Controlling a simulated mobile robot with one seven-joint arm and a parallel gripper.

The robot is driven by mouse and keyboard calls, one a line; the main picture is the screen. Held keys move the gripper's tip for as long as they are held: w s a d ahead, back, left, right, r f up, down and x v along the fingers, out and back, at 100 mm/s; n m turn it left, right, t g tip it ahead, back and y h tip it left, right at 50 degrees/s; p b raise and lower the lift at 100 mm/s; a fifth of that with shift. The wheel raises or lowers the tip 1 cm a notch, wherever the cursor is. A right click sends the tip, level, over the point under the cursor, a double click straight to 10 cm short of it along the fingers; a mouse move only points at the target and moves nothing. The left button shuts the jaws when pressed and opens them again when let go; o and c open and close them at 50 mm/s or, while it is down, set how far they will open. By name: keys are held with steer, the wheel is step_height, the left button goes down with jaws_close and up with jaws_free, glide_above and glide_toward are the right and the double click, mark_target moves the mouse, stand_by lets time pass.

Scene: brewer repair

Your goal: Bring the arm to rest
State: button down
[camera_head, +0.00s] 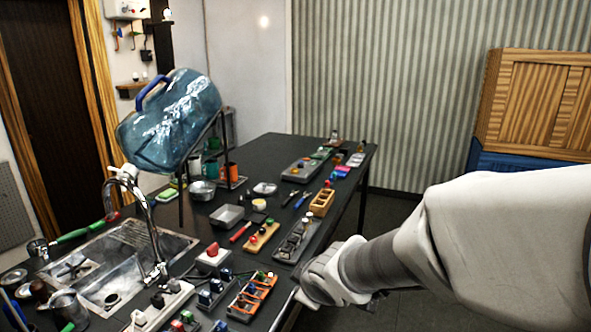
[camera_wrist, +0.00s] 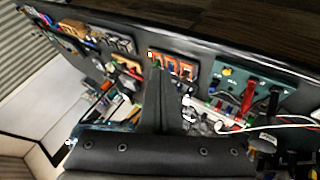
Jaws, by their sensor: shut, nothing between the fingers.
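My arm comes in from the right in the head view, with its white sleeve-like link large in the foreground. My gripper (camera_head: 296,297) is at the arm's end, beside the table's right edge and low in the picture. In the wrist view my gripper's dark fingers (camera_wrist: 162,70) are together and empty, in front of the table with its trays. The black table (camera_head: 330,147) runs away from me. The gripper's exact gap to the table edge cannot be told.
An orange tray (camera_head: 252,297) of small parts lies close to my gripper. A grey tray (camera_head: 299,240) and a wooden block (camera_head: 322,203) stand along the same edge. A sink (camera_head: 120,262) with a faucet and a large blue water bottle (camera_head: 172,115) are left. Floor right of the table looks clear.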

steer(key=s+d+r+m+h, duration=0.3)
steer(key=s+d+r+m, duration=0.45)
steer(key=d, duration=0.35)
steer(key=s+d+m+g, duration=0.1)
steer(key=s+m, duration=0.4)
steer(key=s, duration=0.7)
steer(key=shift+s+d+r+g+y, duration=0.25)
steer(key=shift+r+g+y, duration=0.2)
steer(key=shift+g, duration=0.35)
